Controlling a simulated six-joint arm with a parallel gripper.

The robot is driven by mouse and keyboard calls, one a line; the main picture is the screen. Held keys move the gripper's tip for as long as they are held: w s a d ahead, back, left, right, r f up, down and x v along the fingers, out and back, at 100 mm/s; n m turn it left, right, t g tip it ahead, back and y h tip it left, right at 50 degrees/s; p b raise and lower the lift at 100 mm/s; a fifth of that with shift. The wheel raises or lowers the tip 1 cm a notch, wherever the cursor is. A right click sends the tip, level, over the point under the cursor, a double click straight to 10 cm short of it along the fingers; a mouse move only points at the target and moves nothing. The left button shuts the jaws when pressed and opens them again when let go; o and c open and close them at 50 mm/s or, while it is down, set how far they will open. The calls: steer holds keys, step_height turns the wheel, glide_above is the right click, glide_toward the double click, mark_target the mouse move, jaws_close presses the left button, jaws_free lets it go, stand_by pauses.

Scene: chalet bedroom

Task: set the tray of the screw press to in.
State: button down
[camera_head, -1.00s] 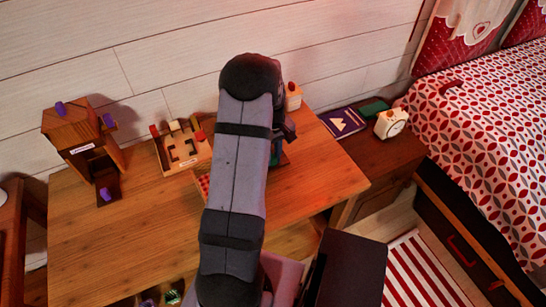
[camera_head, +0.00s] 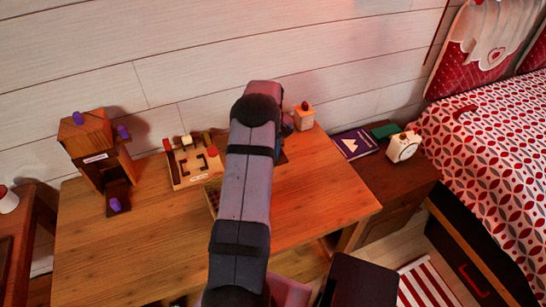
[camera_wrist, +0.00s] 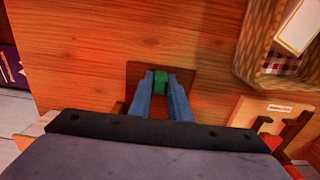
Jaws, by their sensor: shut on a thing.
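My gripper (camera_wrist: 160,84) shows in the wrist view with its two blue fingers closed on a small green knob (camera_wrist: 161,80). The knob is at a dark brown wooden plate (camera_wrist: 133,76), which looks like the tray of the screw press. The rest of that device is hidden by my wrist, so how far in the tray sits cannot be told. In the head view my arm covers the gripper and most of the device. A sliver of dark brown wood (camera_head: 283,158) shows at the arm's right side.
Left on the desk (camera_head: 140,250) stands a wooden device (camera_head: 92,150) with purple knobs. A maze board (camera_head: 187,175) is left of my arm, a small wooden block (camera_head: 304,118) behind it. A nightstand at right holds a book (camera_head: 354,144) and clock (camera_head: 403,146). The desk front is clear.

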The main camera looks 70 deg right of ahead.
steer(key=shift+w+d+r, duration=0.2)
steer(key=c, duration=1.6)
jaws_free()
steer(key=shift+f, duration=0.1)
steer(key=shift+c, duration=0.2)
steer(key=shift+r+b, duration=0.8)
steer(key=shift+r, duration=2.85)
